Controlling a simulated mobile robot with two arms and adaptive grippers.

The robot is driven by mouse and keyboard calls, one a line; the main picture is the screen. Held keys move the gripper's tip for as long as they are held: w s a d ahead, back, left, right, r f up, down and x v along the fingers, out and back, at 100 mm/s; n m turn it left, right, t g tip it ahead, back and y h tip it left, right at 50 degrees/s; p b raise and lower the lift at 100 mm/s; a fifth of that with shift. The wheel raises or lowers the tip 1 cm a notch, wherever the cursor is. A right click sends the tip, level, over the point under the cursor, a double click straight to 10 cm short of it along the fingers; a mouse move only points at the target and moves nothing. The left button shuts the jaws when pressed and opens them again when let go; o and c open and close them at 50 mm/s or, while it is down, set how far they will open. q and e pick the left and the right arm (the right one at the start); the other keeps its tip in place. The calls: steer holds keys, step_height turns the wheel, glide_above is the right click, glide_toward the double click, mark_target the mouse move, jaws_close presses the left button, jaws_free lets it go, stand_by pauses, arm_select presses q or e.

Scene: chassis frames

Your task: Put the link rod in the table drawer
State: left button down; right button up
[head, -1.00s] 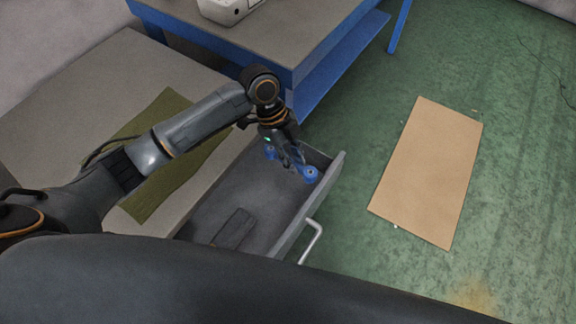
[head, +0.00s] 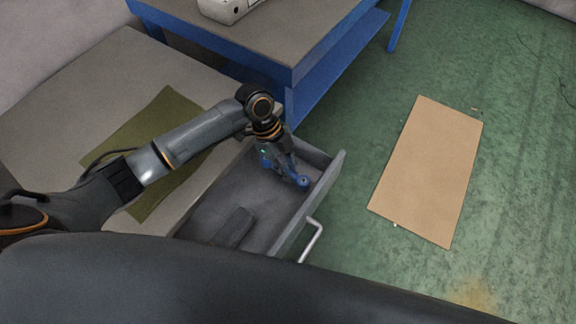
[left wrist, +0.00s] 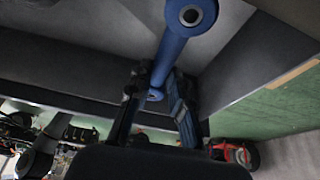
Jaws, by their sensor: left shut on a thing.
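The blue link rod (head: 302,181) is in my left gripper (head: 287,172), which is shut on it inside the open table drawer (head: 262,196). In the left wrist view the rod (left wrist: 171,52) runs up from between the fingers (left wrist: 157,95), with a round holed end at the top. The rod is low in the drawer's far part; I cannot tell whether it touches the floor of the drawer. The drawer is pulled out from the grey table (head: 95,85) and has a pale handle (head: 312,240). My right gripper is not in view.
A dark block (head: 233,228) lies in the near part of the drawer. An olive mat (head: 150,135) lies on the table. A blue workbench (head: 318,75) stands behind the drawer. A cardboard sheet (head: 428,170) lies on the green floor to the right.

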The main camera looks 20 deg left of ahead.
arm_select(q)
steer(key=shift+f, duration=0.2)
steer(key=c, duration=1.2)
jaws_free()
steer(key=shift+r, duration=0.1)
steer(key=shift+r, duration=0.4)
steer(key=v, duration=1.2)
steer(key=shift+r+p, duration=0.2)
steer(key=shift+p, duration=0.15)
steer(key=shift+d, duration=0.1)
